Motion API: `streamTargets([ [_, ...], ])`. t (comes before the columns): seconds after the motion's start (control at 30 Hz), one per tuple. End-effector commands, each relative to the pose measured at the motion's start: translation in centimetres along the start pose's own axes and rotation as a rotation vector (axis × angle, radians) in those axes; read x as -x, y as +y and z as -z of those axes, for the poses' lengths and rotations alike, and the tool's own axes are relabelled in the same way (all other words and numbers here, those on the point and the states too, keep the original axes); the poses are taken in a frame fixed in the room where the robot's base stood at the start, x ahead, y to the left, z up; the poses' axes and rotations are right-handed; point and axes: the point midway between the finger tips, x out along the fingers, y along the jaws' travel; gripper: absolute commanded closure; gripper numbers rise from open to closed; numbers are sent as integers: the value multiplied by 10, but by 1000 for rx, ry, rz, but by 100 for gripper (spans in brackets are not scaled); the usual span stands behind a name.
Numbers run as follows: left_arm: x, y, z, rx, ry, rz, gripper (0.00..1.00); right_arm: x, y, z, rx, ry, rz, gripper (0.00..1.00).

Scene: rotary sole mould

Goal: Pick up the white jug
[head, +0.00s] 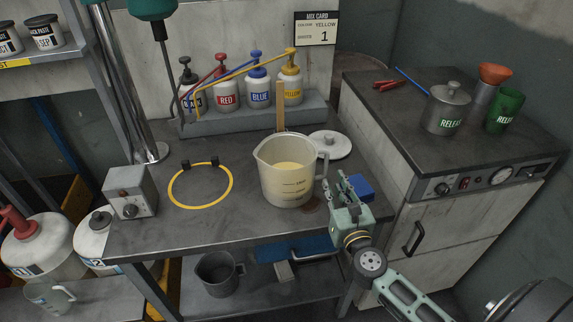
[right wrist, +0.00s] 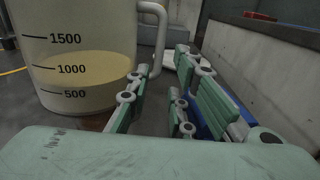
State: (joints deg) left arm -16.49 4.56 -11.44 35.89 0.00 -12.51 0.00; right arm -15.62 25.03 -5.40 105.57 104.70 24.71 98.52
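The white jug (head: 287,187) stands upright on the grey workbench, with cream-coloured liquid and a wooden stick (head: 281,108) in it. Its handle (head: 325,163) points right. In the right wrist view the jug (right wrist: 80,50) fills the left side, and its handle (right wrist: 159,38) shows just beyond the fingertips. My right gripper (head: 341,182) is open and empty, close to the right of the jug, near the handle. The wrist view shows its two fingers (right wrist: 160,85) apart with nothing between them. I cannot tell whether a finger touches the jug. My left gripper is not in view.
A white lid (head: 330,145) lies behind the handle, and a blue block (head: 359,187) lies beside my right gripper. A yellow ring (head: 201,205) is left of the jug. Pump bottles (head: 259,88) stand at the back. A cabinet (head: 400,130) stands right.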

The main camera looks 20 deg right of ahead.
Motion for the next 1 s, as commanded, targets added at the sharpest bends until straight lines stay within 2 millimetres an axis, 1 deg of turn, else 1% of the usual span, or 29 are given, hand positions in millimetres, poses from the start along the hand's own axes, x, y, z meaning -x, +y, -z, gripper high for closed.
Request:
streamTargets([
  [0.17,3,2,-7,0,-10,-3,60,-14,0,-1,0,-1,0,80],
  [0.33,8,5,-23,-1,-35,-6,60,-32,1,-3,0,-1,0,80],
  [0.43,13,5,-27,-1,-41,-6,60,-46,2,-6,3,-1,0,80],
  [0.6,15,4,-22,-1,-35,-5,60,-70,2,-5,2,-1,0,80],
  [0.7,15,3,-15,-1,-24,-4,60,-77,2,-4,1,0,0,80],
  [0.83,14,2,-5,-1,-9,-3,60,-78,2,-3,1,2,0,80],
  [0.93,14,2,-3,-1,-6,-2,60,-78,2,-3,1,2,0,80],
  [0.97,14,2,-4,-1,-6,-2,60,-78,2,-3,1,2,0,81],
  [1.0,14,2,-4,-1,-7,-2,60,-78,2,-3,1,2,0,84],
])
